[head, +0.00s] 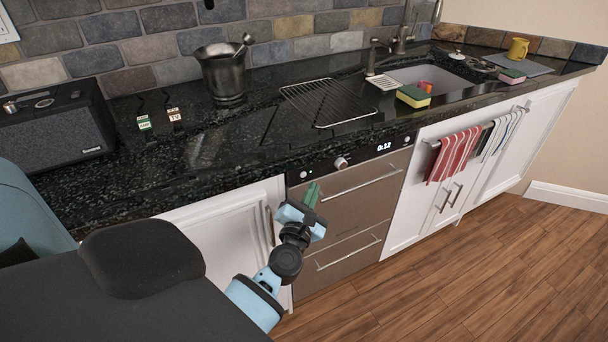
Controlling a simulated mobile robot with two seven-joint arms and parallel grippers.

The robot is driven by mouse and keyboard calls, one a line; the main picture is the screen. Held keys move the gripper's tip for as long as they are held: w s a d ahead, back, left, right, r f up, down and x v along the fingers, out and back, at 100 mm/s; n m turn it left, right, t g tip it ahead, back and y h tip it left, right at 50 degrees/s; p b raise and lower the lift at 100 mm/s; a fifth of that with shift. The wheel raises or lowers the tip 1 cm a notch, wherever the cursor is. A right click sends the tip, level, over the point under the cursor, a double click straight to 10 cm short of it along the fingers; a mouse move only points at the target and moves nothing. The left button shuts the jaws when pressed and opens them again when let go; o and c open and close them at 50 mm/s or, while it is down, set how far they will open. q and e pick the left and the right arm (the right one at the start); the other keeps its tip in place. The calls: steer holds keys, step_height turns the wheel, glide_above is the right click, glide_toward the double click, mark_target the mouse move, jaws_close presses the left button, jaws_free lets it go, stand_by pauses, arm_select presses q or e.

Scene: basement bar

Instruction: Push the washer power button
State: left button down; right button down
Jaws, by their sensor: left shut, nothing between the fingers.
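The washer (352,208) is the steel-fronted appliance built in under the black counter, with two bar handles. Its black control strip (322,168) carries a round silver knob (341,163), a lit display (384,147) reading about 0:12, and small round buttons near the left end (304,174) and right end (407,140). I cannot tell from markings which one is the power button. My left gripper (312,194) is shut and empty, its green fingertips pointing up just below the strip's left end. Whether it touches the front is unclear. My right gripper is out of view.
The counter edge overhangs above the strip. A wire rack (328,103), a metal mortar (225,74) and a black speaker (52,125) stand on the counter. White cabinet doors (232,227) flank the washer. Striped towels (454,156) hang at right; the wooden floor (480,262) is clear.

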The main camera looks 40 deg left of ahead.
arm_select(q)
steer(key=shift+s+d, duration=0.4)
steer(key=shift+d, duration=0.45)
steer(key=shift+s+d, duration=0.35)
steer(key=shift+d, duration=0.5)
stand_by(1.0)
